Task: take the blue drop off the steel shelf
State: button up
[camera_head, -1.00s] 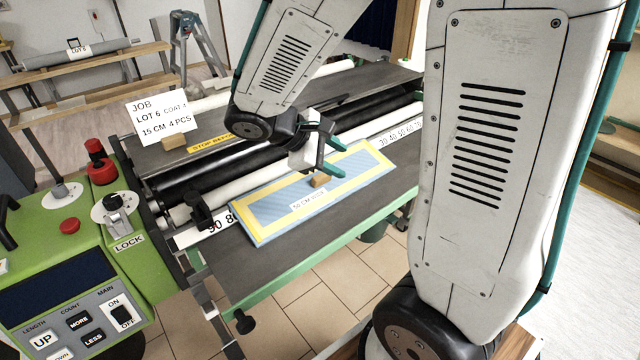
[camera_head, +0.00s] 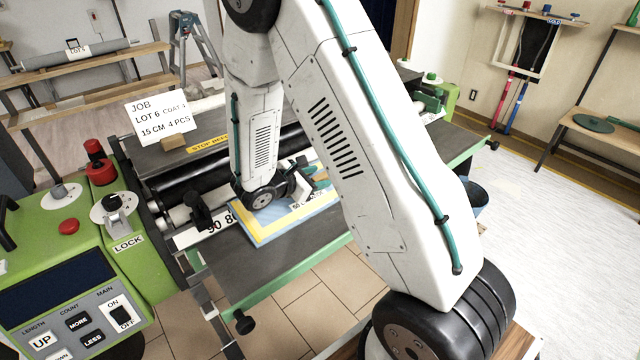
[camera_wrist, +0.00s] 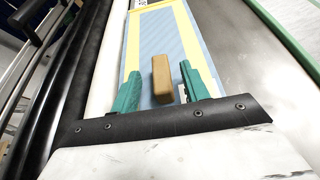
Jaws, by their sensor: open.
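The blue drop (camera_head: 266,222) is a flat light-blue panel with a yellow border. It lies on the grey steel shelf (camera_head: 250,272) at the front of the machine, partly hidden by my arm in the head view. It also shows in the wrist view (camera_wrist: 158,38), with a small wooden block (camera_wrist: 162,80) standing up on it. My gripper (camera_head: 318,180) is low over the drop. In the wrist view its teal fingers (camera_wrist: 160,70) are open, one on each side of the block, with gaps visible. I cannot tell how far the fingertips are above the panel.
Black and white rollers (camera_head: 180,165) run behind the shelf. A green control console (camera_head: 60,265) stands at the left, with a LOCK lever (camera_head: 115,205) beside the rollers. A job card (camera_head: 160,117) stands behind. The shelf's front left part is bare.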

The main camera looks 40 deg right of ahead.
aim_at(321, 175)
jog(key=x, duration=0.3)
jog(key=shift+d, duration=0.25)
grip_shut()
jog(key=shift+r, duration=0.1)
